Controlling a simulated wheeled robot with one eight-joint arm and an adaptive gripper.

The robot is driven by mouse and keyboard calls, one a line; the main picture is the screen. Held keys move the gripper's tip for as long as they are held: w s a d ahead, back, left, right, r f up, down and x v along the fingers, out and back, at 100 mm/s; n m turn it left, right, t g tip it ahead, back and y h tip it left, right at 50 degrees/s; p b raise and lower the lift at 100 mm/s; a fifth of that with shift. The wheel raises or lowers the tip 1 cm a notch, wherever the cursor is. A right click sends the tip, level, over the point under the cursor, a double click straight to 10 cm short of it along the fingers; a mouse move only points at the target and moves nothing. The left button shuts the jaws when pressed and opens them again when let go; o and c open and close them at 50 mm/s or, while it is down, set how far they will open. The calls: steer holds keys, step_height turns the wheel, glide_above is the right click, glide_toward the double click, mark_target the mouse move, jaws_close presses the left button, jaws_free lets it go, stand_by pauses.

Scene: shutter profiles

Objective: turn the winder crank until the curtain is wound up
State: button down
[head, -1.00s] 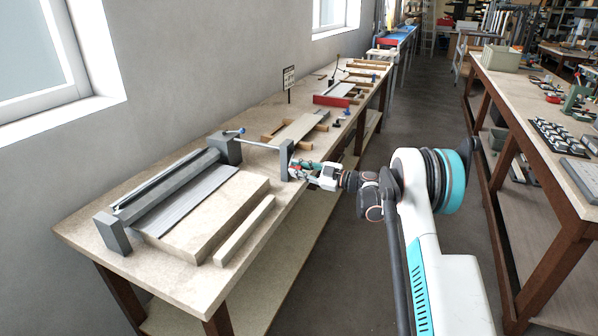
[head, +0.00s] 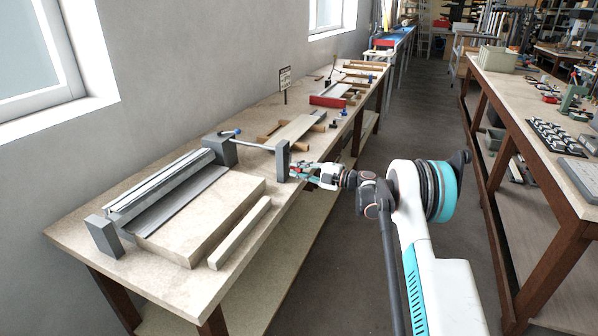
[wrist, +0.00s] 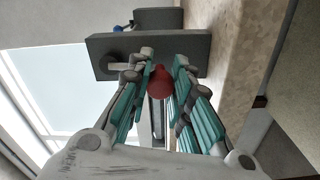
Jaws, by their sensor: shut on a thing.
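The winder stands on the near part of the left bench, with a long grey roller (head: 160,186) between a grey end post (head: 104,237) and a grey block (head: 220,150). The grey curtain (head: 180,203) runs from the roller down to a beige slab. A thin shaft (head: 255,146) runs from the block to a grey upright plate (head: 283,160). My gripper (head: 298,172) is beside this plate. In the wrist view my gripper (wrist: 160,84) is shut on the red crank knob (wrist: 160,82), with teal fingers either side. The crank arm is mostly hidden.
The beige slab (head: 212,212) and a loose beige bar (head: 240,232) lie in front of the roller. Farther back are wooden pieces (head: 300,127), a red box (head: 328,101) and a small sign (head: 285,80). A second bench (head: 530,110) stands right across the aisle.

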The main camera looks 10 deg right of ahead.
steer(key=shift+w+d, duration=0.1)
stand_by(0.4)
steer(key=c, duration=1.4)
jaws_free()
steer(key=v, duration=1.2)
steer(key=shift+c, duration=0.7)
